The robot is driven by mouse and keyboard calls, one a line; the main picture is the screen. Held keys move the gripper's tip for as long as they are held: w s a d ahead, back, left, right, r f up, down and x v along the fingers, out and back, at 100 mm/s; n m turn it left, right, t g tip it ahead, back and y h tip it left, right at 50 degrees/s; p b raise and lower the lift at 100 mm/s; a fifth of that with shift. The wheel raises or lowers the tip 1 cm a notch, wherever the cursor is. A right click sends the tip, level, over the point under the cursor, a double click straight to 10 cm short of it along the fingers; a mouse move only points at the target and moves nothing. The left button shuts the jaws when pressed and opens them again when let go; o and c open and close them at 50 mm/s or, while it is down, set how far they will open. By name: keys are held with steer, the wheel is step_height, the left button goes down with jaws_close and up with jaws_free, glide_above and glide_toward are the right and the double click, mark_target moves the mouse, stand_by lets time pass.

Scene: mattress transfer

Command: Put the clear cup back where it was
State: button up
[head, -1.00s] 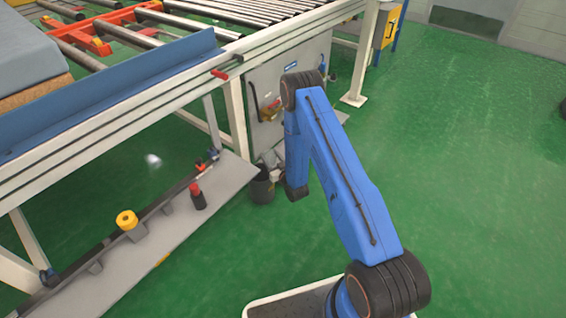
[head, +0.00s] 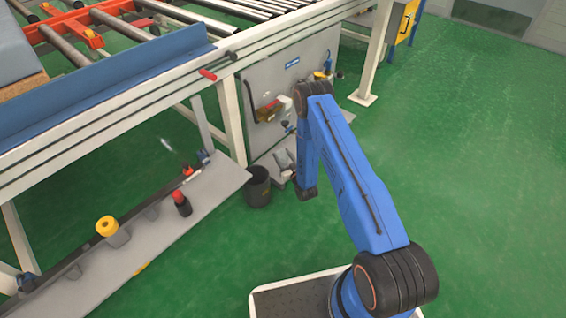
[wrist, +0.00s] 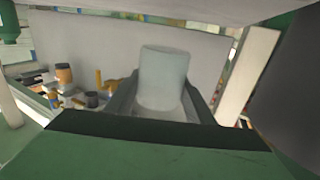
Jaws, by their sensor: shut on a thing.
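The clear cup (wrist: 165,75) stands nearly upright in the middle of the wrist view, pale and translucent. My gripper (wrist: 161,103) is shut on it, with one dark finger on each side of the cup's lower part. The cup's base is hidden behind the gripper body. In the head view my arm comes down beside the grey panel, and I cannot make out the cup or the jaws clearly there.
A dark bin (head: 257,188) stands on the floor left of my arm. A grey low shelf (head: 170,225) holds a yellow roll (head: 106,227) and a red-topped bottle (head: 181,203). The grey panel (head: 300,95) carries several fittings. Green floor at right is free.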

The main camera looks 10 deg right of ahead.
mark_target(285, 165)
steer(key=shift+f, duration=2.2)
steer(key=shift+f, duration=0.1)
steer(key=o, duration=1.1)
steer(key=shift+o, duration=0.2)
